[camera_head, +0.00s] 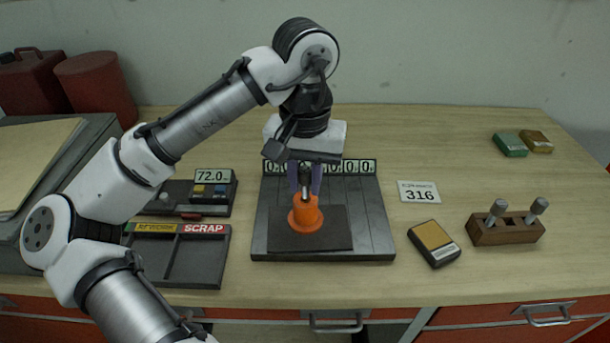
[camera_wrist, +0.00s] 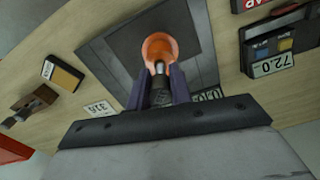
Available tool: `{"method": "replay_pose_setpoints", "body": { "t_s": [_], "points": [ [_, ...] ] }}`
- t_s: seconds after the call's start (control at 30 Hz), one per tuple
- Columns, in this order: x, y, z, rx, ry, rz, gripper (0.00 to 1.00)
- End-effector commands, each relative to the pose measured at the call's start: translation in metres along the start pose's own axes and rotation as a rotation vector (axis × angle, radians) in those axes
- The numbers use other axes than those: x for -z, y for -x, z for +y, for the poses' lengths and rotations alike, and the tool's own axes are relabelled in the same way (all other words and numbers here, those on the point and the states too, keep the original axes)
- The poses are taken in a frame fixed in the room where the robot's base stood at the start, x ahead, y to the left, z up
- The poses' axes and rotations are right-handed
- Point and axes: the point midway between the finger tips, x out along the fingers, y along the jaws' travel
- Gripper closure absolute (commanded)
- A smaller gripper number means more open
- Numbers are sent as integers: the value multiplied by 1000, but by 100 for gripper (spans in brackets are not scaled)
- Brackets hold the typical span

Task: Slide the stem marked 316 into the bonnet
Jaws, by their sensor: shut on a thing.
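The orange bonnet (camera_head: 306,216) stands upright on a dark pad on the grey plate. My gripper (camera_head: 305,182) is directly above it, pointing down, its purple fingers shut on a grey metal stem (camera_head: 306,181). In the wrist view the stem (camera_wrist: 160,84) sits between the fingertips (camera_wrist: 160,88), and its far end lines up with the top of the bonnet (camera_wrist: 159,47). I cannot tell whether the tip is inside the opening or just above it. No mark on the held stem is readable. A white card (camera_head: 419,192) reads 316.
A wooden rack (camera_head: 506,232) at right holds two other stems (camera_head: 497,209), (camera_head: 537,208) with an empty hole between them. A yellow-topped box (camera_head: 434,243) lies near the plate. A SCRAP tray (camera_head: 180,262) and a gauge reading 72.0 (camera_head: 213,187) are at left.

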Motion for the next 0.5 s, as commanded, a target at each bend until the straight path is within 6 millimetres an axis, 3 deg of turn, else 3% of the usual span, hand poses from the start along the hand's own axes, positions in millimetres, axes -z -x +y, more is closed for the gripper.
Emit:
{"method": "replay_pose_setpoints", "body": {
  "t_s": [0.5],
  "points": [
    [0,-8,0,0,0,0,100]
  ]
}}
